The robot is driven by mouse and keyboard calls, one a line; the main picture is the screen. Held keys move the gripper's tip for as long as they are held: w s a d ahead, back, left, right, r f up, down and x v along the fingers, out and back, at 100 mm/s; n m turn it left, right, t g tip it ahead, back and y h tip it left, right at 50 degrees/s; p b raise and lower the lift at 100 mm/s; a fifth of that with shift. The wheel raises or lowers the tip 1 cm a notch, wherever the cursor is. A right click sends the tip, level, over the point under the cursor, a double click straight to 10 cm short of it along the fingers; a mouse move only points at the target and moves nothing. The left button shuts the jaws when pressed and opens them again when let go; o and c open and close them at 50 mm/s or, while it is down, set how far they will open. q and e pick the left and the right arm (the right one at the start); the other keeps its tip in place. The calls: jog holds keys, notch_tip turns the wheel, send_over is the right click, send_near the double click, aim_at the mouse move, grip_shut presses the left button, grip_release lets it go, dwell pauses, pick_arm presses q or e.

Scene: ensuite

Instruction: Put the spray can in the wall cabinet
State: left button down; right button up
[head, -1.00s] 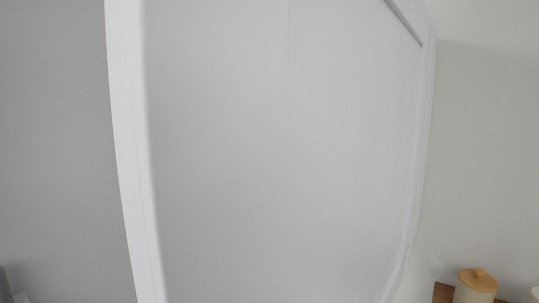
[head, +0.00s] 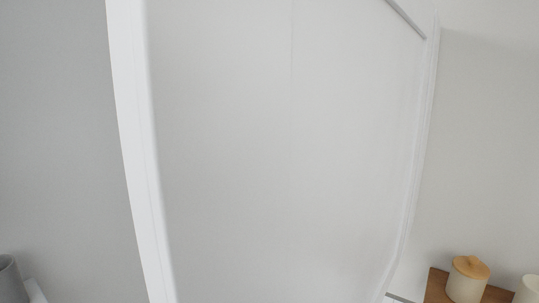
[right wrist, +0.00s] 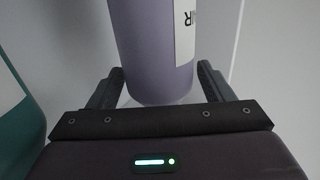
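The spray can (right wrist: 153,50) is a lilac cylinder with a white label and dark lettering. In the right wrist view it runs up out of the picture, with its rounded lower end near the palm. My right gripper (right wrist: 161,76) has one finger on each side of the can, close against it, and looks shut on it. A large white panel with a raised rim, which looks like the wall cabinet (head: 285,160), fills the middle of the head view; its inside is hidden. Neither gripper shows in the head view.
A teal rounded object (right wrist: 18,125) is close on the left in the right wrist view. In the head view, a cream jar with a wooden lid (head: 467,280) stands on a brown wooden surface (head: 436,284) at lower right. A grey cup-like object (head: 9,278) is at lower left.

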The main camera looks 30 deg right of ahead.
jog(key=shift+b+v, duration=2.05)
jog(key=shift+v, duration=1.75)
jog(key=shift+r, duration=0.15)
